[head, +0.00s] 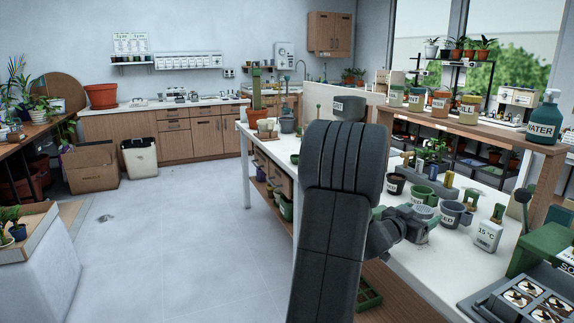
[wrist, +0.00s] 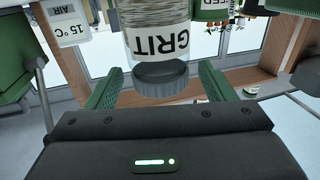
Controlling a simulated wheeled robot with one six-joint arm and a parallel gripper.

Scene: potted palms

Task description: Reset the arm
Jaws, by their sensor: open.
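My gripper (wrist: 160,80) is open, with its green fingers spread apart in the wrist view. A clear jar labelled GRIT (wrist: 158,38), with a dark ridged cap, shows upside down there, in line with the gap between the fingers. I cannot tell whether the jar is touched, but the fingers are not closed on it. In the head view my arm runs up the middle and bends down behind itself. My gripper (head: 408,226) is low over the white table (head: 455,258), partly hidden by the arm.
A green mug (head: 420,196), a grey mug (head: 455,215) and a 15 °C display (head: 487,236) stand close by. A raised wooden shelf (head: 450,123) holds jars and a WATER bottle (head: 545,122). A green device (head: 540,250) is at right. The floor (head: 165,240) at left is open.

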